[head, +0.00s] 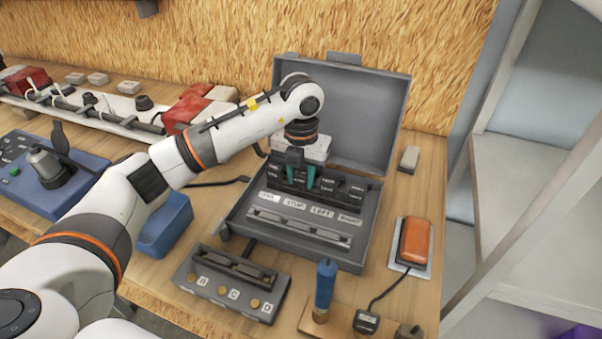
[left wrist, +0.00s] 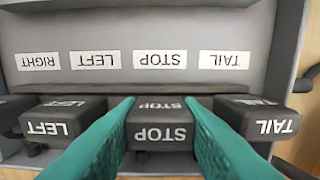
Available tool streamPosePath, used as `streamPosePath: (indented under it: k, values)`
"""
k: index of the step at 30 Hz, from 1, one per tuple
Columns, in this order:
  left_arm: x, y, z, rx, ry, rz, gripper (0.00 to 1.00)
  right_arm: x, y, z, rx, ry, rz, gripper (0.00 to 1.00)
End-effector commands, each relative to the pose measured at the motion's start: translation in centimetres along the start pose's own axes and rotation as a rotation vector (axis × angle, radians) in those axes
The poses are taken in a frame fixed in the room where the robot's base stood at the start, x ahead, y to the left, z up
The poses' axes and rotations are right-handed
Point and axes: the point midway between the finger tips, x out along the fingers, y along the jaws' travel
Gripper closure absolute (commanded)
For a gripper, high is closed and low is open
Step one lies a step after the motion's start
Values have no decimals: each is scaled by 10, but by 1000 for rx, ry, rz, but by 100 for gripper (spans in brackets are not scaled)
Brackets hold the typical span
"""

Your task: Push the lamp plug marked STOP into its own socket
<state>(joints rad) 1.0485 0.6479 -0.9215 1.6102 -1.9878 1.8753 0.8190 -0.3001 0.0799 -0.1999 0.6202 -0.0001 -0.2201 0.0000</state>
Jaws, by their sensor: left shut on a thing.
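My left gripper (head: 304,184) is over the open grey case, its teal fingers pointing down at the row of black plugs. In the left wrist view, the fingers (left wrist: 161,128) are shut on the sides of the black STOP plug (left wrist: 160,132). The LEFT plug (left wrist: 50,125) and the TAIL plug (left wrist: 268,124) flank it. The grey panel (left wrist: 160,25) carries white labels, including a STOP label (left wrist: 160,59) in line with the held plug. I cannot tell which socket is the plug's own, or whether the plug is seated. My right gripper is not in view.
The case's open lid (head: 370,105) rises behind the plugs. A grey box with brass buttons (head: 228,290) and a blue-handled tool (head: 325,283) stand in front. An orange lamp (head: 414,243) lies to the right. A blue bin (head: 165,225) stands on the left, below my arm.

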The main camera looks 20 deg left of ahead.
Motion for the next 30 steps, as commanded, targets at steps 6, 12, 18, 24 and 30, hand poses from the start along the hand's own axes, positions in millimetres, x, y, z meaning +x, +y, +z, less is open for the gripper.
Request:
streamPosePath:
  k: [6, 12, 18, 24, 30]
  values:
    - [2, 0, 0, 0, -1, 0, 77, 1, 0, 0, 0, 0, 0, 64]
    - [2, 0, 0, 0, 0, 0, 42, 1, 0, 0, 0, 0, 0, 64]
    - [2, 0, 0, 0, 0, 0, 39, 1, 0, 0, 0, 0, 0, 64]
    - [2, 0, 0, 0, -1, 0, 24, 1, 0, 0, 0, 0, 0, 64]
    - [0, 0, 0, 0, -1, 0, 24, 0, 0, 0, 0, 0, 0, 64]
